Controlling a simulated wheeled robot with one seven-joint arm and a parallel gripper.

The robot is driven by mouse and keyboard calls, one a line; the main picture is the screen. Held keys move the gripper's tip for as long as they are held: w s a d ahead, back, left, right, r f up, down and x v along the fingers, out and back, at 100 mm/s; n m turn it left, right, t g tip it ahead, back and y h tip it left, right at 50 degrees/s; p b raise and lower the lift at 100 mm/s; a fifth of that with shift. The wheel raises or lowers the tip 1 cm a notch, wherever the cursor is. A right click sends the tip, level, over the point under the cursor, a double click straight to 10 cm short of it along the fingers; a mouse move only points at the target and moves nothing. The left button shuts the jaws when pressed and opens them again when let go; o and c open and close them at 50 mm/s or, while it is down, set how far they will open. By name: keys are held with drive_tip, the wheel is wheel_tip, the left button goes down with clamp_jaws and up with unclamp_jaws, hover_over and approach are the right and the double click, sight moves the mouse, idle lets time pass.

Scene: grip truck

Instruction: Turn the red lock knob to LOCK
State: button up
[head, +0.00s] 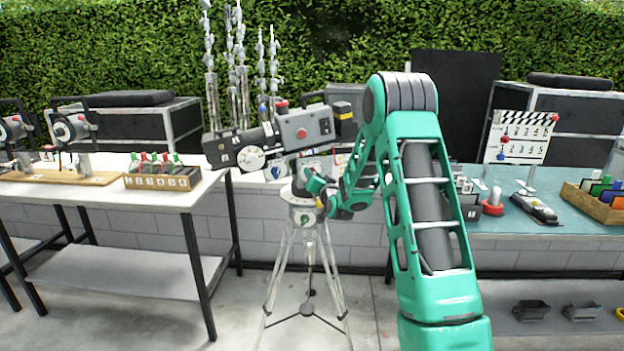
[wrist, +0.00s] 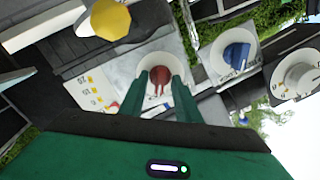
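The red lock knob (wrist: 160,88) sits on a pale round dial on a grey panel in the wrist view. Printed yellow marks and lettering lie left of it. My gripper (wrist: 161,78) has its two green fingers apart, one on either side of the knob. I cannot tell whether they touch it. In the head view my gripper (head: 320,190) is at the tripod head, below the camera (head: 290,135), and covers the knob there. A blue knob (wrist: 237,56) on a white dial is right of the red one, and a yellow knob (wrist: 109,19) is up and left.
The tripod (head: 305,255) stands between a white table (head: 100,195) on the left and a teal-topped bench (head: 520,225) on the right. The left table holds a box of small items (head: 162,178). A clapperboard (head: 520,137) stands on the bench.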

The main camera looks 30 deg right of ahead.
drive_tip(key=v, duration=1)
drive_tip(key=shift+s, duration=0.2)
drive_tip(key=shift+a+r, duration=0.1)
drive_tip(key=shift+a, duration=0.1)
drive_tip(key=s+a+g+y, duration=0.1)
drive_tip(key=s+a+g, duration=0.2)
drive_tip(key=s, duration=1.3)
drive_tip(key=s+a+f+n+g+y, duration=0.1)
drive_tip(key=s+a+g, duration=0.2)
drive_tip(key=s+g, duration=0.5)
drive_tip(key=s+a+n+g+y, duration=0.1)
drive_tip(key=s+g, duration=0.5)
drive_tip(key=s, duration=1.9)
drive_tip(key=a+y, duration=0.1)
drive_tip(key=a, duration=0.1)
drive_tip(key=shift+a+f+g, duration=0.2)
drive_tip(key=shift+a+g, duration=0.1)
